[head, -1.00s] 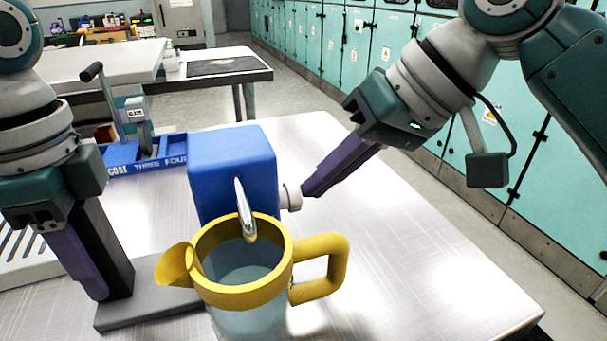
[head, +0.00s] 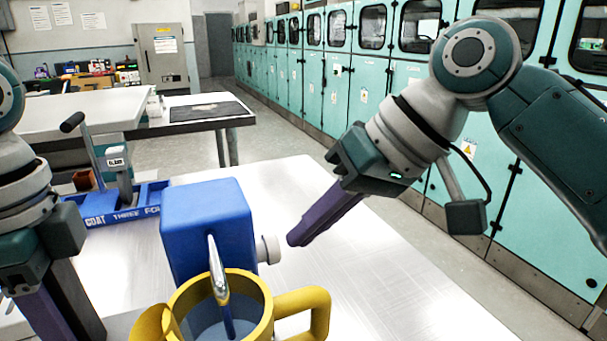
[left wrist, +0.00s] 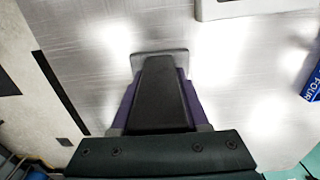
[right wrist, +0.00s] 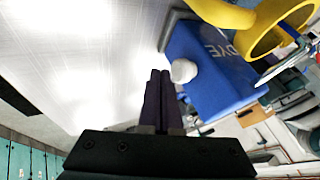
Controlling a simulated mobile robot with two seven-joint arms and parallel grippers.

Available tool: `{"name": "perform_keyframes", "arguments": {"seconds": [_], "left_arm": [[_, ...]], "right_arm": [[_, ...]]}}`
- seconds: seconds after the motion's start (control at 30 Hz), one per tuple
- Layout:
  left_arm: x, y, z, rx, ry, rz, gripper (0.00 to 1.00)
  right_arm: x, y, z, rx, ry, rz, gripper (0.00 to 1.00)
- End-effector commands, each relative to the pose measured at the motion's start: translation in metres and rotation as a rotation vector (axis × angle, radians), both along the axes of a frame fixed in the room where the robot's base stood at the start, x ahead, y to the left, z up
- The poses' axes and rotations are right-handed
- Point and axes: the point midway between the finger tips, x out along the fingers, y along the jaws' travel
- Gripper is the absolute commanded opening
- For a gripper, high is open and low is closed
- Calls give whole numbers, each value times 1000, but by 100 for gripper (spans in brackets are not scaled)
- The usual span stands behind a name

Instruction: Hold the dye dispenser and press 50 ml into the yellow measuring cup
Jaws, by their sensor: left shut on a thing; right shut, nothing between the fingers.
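The blue dye dispenser (head: 205,225) stands on the table with a white knob (head: 270,250) on its right side. A thin dark blue stream runs from its metal spout into the yellow measuring cup (head: 264,302), which stands under it and is cut off by the bottom edge. The liquid level against any marks cannot be read. My right gripper (head: 297,238) is shut and empty, its tips just right of the knob with a slim gap. My left gripper (left wrist: 160,65) is shut on the dispenser's grey base plate (left wrist: 176,57) in the left wrist view.
A blue labelled tray (head: 125,210) with a stamp-like tool and a brown block lies behind the dispenser at left. The table (head: 400,290) is clear on the right. Teal cabinets (head: 310,75) line the wall behind.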

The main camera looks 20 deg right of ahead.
Motion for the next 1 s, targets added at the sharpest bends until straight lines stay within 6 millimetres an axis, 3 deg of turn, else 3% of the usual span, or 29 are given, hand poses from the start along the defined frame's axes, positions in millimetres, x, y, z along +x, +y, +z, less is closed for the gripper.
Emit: {"name": "perform_keyframes", "arguments": {"seconds": [0.03, 0.3, 0.5, 1.0], "left_arm": [[0, 0, 1, -1, -1, 0, 0], [1, 2, 1, 3, -1, 3, 0], [1, 2, 1, 4, -2, 4, 0], [1, 3, 1, 5, -2, 5, 0]], "right_arm": [[1, -15, -1, -7, 2, -9, 0], [-23, -43, 52, -9, -5, -7, 0], [-34, -56, 74, -8, -2, -6, 0], [-37, -59, 80, -7, 0, -7, 0]]}}
